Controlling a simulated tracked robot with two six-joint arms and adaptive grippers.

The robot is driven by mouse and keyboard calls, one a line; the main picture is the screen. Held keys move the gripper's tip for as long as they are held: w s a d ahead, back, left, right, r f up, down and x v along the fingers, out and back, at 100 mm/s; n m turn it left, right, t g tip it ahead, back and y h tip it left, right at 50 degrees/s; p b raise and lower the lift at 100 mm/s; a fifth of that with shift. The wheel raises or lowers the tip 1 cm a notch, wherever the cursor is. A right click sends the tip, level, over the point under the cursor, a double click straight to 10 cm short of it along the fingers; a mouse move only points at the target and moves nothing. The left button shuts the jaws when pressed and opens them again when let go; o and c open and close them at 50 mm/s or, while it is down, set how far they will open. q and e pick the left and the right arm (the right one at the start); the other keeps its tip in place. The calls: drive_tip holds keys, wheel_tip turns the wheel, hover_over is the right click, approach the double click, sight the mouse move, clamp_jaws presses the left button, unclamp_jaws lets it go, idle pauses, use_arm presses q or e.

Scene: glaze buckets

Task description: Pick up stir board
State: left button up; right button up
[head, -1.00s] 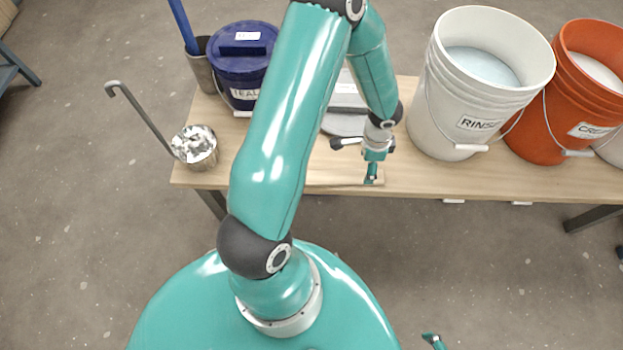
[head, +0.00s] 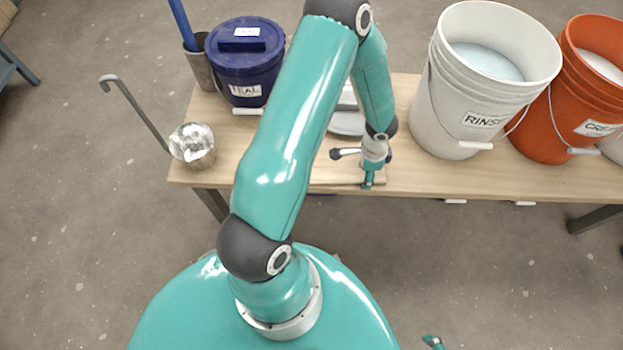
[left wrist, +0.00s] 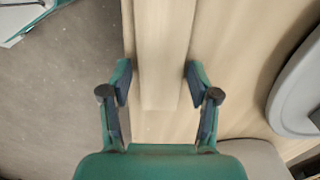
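The stir board (left wrist: 163,50) is a flat strip of pale wood. In the left wrist view it runs from the top edge down between the two fingers of my left gripper (left wrist: 159,82). The fingers are open, one on each side of the board, with gaps visible. In the head view the board (head: 335,186) lies along the table's front edge, partly hidden by my arm, and my left gripper (head: 368,181) points down at its right end. Only a small teal tip of what seems my right gripper (head: 433,342) shows at the bottom edge.
The wooden table (head: 440,178) holds a white RINSE bucket (head: 455,120) and an orange bucket (head: 545,130) at right. A lidded blue TEAL bucket (head: 245,75) and a metal ladle (head: 193,150) are at left. A grey item (head: 348,122) lies behind my gripper.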

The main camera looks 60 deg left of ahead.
use_arm(q)
clamp_jaws()
drive_tip(key=shift+r, duration=0.15)
